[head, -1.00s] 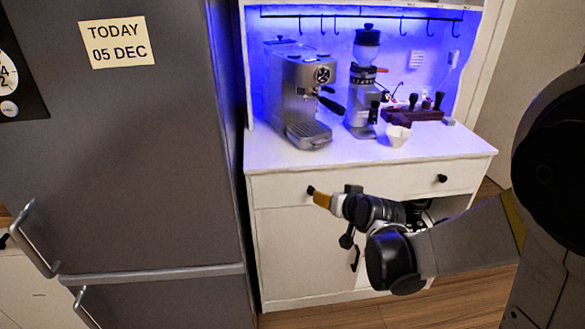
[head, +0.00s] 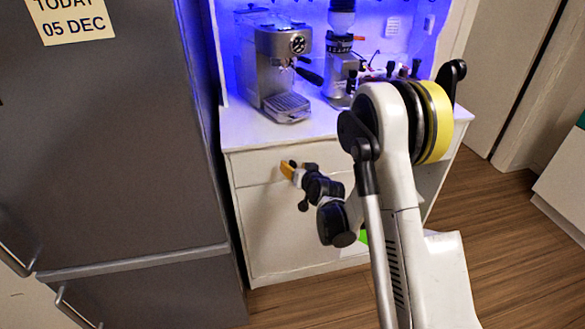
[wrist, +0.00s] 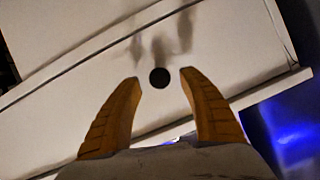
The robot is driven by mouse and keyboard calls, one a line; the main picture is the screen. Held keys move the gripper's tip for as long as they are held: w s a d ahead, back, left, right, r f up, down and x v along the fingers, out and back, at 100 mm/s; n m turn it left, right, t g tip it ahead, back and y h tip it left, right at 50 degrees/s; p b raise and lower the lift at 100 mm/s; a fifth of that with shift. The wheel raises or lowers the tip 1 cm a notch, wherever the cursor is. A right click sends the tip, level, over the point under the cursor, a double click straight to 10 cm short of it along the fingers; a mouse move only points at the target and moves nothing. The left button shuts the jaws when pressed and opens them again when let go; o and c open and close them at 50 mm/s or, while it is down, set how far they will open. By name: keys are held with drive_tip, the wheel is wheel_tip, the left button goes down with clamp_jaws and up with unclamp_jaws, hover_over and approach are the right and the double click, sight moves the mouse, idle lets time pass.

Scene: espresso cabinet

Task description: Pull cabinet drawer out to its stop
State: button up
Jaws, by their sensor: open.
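The cabinet drawer (head: 252,167) is a wide white front just under the worktop, and it looks closed in the head view. Its dark round left knob (wrist: 160,78) shows in the wrist view between my two yellow fingertips, with a gap on each side. My gripper (wrist: 161,77) is open and faces the drawer front (wrist: 75,110). In the head view my gripper (head: 287,170) is at the left part of the drawer, at the knob. How deep the knob sits between the fingers is unclear. My arm hides the right part of the drawer.
A silver espresso machine (head: 275,65) and a grinder (head: 340,70) stand on the white worktop (head: 245,128). A grey fridge (head: 120,150) stands close on the left. Bare wooden floor (head: 490,220) lies to the right.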

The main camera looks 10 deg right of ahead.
drive_tip(key=shift+x, duration=1.25)
clamp_jaws()
